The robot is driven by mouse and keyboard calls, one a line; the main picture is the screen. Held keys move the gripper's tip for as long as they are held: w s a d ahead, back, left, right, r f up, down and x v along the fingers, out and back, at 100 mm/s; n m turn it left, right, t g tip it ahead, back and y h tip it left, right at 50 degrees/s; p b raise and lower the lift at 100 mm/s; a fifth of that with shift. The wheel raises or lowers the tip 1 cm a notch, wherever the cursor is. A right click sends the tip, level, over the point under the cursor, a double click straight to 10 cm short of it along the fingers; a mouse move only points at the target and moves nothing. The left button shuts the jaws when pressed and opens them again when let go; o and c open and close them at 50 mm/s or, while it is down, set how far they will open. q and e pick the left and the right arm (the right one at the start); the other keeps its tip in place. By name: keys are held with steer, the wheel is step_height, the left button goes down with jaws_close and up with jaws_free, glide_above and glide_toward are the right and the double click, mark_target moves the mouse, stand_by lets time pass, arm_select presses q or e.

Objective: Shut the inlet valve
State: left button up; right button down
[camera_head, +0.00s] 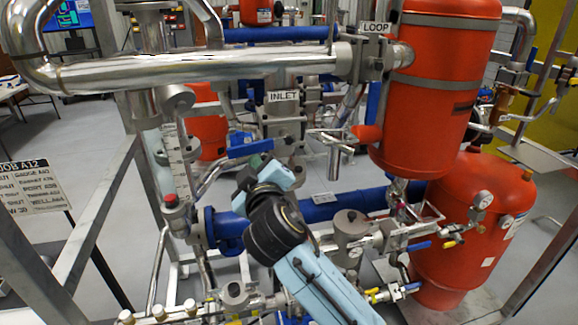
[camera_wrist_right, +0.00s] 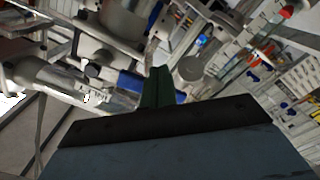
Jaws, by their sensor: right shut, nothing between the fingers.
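The inlet valve (camera_head: 284,128) is a grey metal body under a white tag reading INLET (camera_head: 283,96). A blue lever (camera_head: 250,148) reaches left from it, close to level. My right gripper (camera_head: 257,161) is shut and empty, with its dark fingertips just below the blue lever in the head view. In the right wrist view the shut green fingers (camera_wrist_right: 160,85) stand in front of a blue lever (camera_wrist_right: 134,84). I cannot tell whether they touch it. My left gripper is not in view.
A LOOP tag (camera_head: 376,28) marks another valve with a blue lever beside the upper red tank (camera_head: 440,90). A large shiny pipe (camera_head: 200,70) runs across above. A thick blue pipe (camera_head: 340,205) lies below. A job board (camera_head: 32,188) stands at the left.

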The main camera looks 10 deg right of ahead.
steer(key=s+p, duration=0.1)
steer(key=s, duration=0.9)
steer(key=shift+f+p, duration=0.3)
steer(key=shift+f, duration=0.15)
stand_by(0.3)
steer(key=shift+f, duration=0.1)
